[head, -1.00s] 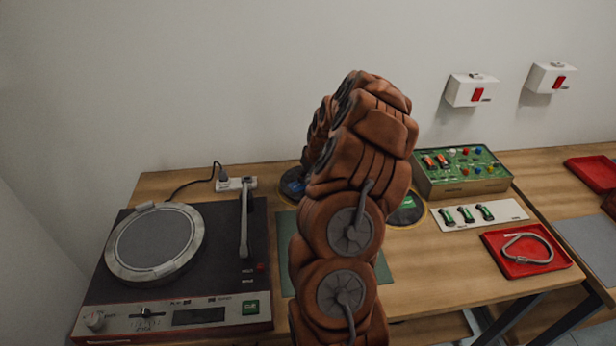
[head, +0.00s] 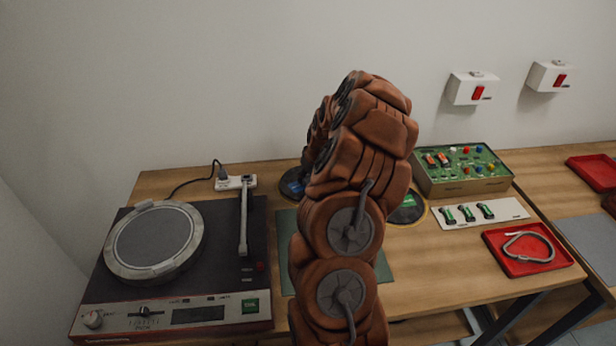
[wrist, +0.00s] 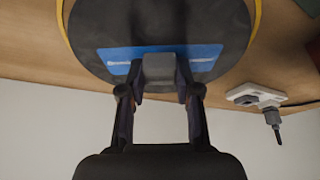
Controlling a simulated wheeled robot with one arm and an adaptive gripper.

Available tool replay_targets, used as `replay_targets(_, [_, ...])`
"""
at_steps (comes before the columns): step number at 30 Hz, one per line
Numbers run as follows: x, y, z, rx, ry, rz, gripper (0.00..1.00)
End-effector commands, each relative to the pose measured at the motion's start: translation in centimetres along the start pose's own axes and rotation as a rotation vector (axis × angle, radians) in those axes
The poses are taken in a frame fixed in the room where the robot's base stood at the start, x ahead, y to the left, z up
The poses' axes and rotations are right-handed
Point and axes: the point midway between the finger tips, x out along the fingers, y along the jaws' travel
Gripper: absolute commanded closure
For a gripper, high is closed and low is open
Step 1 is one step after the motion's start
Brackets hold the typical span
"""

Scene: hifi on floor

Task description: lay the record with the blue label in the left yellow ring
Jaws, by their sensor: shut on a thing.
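The record with the blue label (wrist: 110,35) is a dark disc that fills the top of the wrist view. My gripper (wrist: 158,72) is shut at its blue label, with a grey block between the fingertips. Parts of a yellow ring (wrist: 257,18) show on the wood at both sides of the disc. I cannot tell whether the disc touches the table. In the head view the blue-label record (head: 292,184) shows left of my arm, which hides its right part and my gripper. A green-label record (head: 407,208) lies in the other yellow ring (head: 424,215), right of my arm.
A turntable (head: 180,260) stands at the left of the wooden table, with a white socket strip (head: 236,183) behind it. A green mat (head: 286,225) lies beside it. A green button box (head: 465,190) and a red tray (head: 520,268) are at the right.

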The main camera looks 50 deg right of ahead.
Motion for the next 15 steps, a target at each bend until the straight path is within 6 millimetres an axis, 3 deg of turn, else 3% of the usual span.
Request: replay_targets(15, [0.49,0.0,0.2,0.0,0.0,0.0,1.0])
